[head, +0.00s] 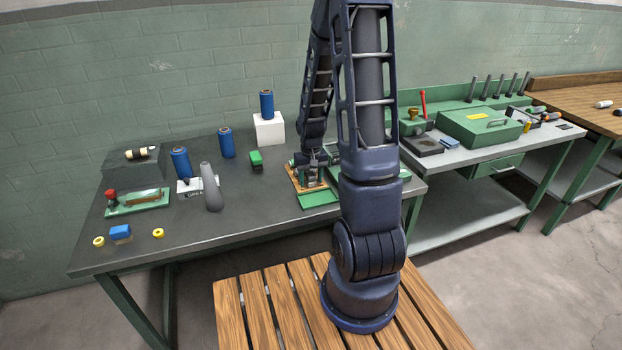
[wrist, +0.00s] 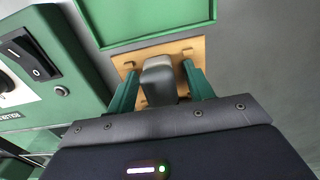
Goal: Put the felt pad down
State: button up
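My gripper (wrist: 160,72) points down over a wooden board (wrist: 200,48) at the right part of the dark table. Its two green fingers stand apart, one on each side of a grey block (wrist: 158,80) with rounded edges, which may be the felt pad. A narrow strip of wood seems to show beside the right finger, so I cannot tell whether the fingers touch the block. The block's lower part and any contact with the board are hidden. In the head view my gripper (head: 312,172) is small above the same board (head: 294,181), and the block is not clear.
A green tray (head: 319,199) lies in front of the board. A green box with a switch (wrist: 40,62) stands close on the left in the wrist view. On the table are a green-topped block (head: 256,158), a grey bottle-like thing (head: 210,188) and several blue spools (head: 226,143).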

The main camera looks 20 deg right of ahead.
aim_at(311, 174)
jog(key=shift+r, duration=0.1)
notch_tip(311, 174, up, 12)
jog(key=s+a+r+t, duration=0.2)
jog(key=s+r+t, duration=0.2)
jog(key=s+r, duration=1.4)
jog(key=shift+s+a+r+t, duration=0.2)
jog(key=shift+s+t, duration=0.1)
jog(key=shift+s, duration=0.7)
